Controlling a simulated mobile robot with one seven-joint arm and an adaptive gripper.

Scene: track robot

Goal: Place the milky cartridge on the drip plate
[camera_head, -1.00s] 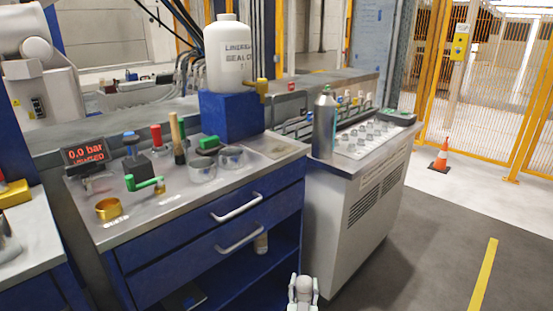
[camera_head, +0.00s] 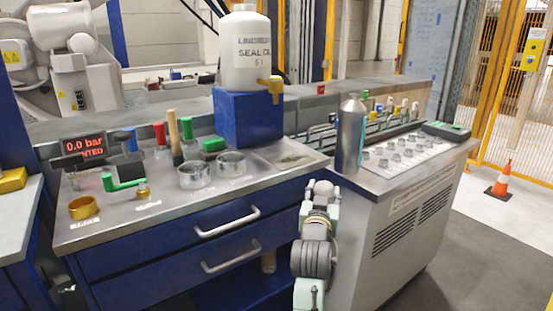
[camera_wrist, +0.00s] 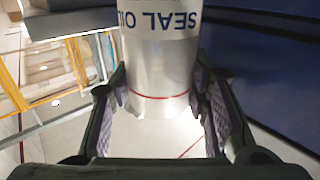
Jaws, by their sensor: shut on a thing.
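My gripper (camera_wrist: 160,88) is shut on a pale, cloudy cylinder, the cartridge (camera_wrist: 158,62), in the wrist view. It has a red ring and a white label reading "SEAL OIL", upside down in the picture. Its far end runs out of the frame. In the head view my arm rises in front of the bench; its fingers and the cartridge cannot be made out there. A shallow grey square plate (camera_head: 297,160), likely the drip plate, lies at the right end of the bench top. Nothing stands on it.
Two clear round cups (camera_head: 196,174) sit left of the plate. A silver bottle (camera_head: 350,138) stands on the cabinet to the right. A green-handled valve (camera_head: 124,183) is farther left.

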